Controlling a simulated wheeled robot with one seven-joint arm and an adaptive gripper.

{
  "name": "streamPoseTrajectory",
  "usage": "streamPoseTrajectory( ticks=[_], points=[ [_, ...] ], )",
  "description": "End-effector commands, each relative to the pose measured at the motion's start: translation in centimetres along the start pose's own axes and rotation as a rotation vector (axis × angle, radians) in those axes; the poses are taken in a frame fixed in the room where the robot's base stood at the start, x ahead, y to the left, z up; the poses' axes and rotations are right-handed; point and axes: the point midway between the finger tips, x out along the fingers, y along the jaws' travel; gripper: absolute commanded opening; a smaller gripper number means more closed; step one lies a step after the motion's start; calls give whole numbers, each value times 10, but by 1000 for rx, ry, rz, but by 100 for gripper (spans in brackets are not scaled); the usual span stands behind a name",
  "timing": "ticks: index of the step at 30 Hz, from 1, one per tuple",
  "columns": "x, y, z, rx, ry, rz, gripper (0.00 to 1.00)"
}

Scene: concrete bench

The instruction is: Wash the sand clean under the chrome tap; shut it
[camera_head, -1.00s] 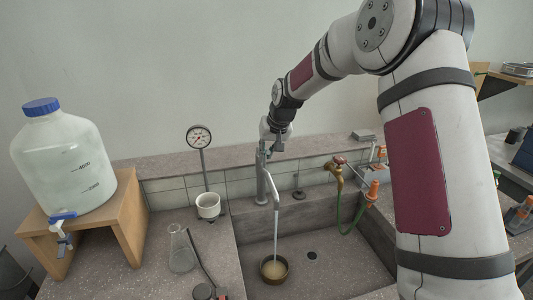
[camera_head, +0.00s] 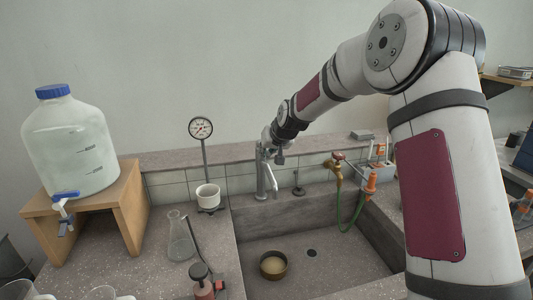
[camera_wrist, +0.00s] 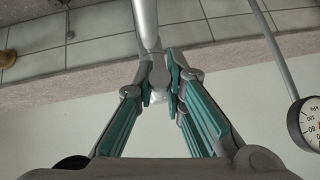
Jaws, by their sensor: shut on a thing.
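The chrome tap (camera_head: 262,172) stands at the back left of the sink (camera_head: 300,215), and no water runs from its spout. My gripper (camera_head: 268,146) is at the top of the tap. In the wrist view my gripper (camera_wrist: 160,88) has its teal-padded fingers closed on the tap's lever (camera_wrist: 159,72). A brown round pan (camera_head: 273,265) rests on the sink floor below the spout, with pale tan sand (camera_head: 273,264) in it. Whether the sand is clean cannot be told at this size.
A brass tap (camera_head: 336,170) with a green hose (camera_head: 345,218) is right of the chrome tap. A pressure gauge (camera_head: 201,128), a white cup (camera_head: 208,195) and a glass flask (camera_head: 180,240) stand left of the sink. A large water jug (camera_head: 70,140) sits on a wooden stand.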

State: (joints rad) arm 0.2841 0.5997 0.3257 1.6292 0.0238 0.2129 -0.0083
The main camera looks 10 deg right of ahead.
Motion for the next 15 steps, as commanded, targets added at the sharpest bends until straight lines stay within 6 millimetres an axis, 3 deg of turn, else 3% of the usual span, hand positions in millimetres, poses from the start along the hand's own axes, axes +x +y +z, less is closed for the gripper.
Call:
streamPoseTrajectory(
  ticks=[9, 10, 12, 15],
  points=[
    [0, 1, 1, 2, 5, 1, 0],
    [0, 1, 1, 2, 4, 1, 13],
    [0, 1, 1, 2, 4, 1, 29],
    [0, 1, 1, 1, 4, 1, 32]
  ],
)
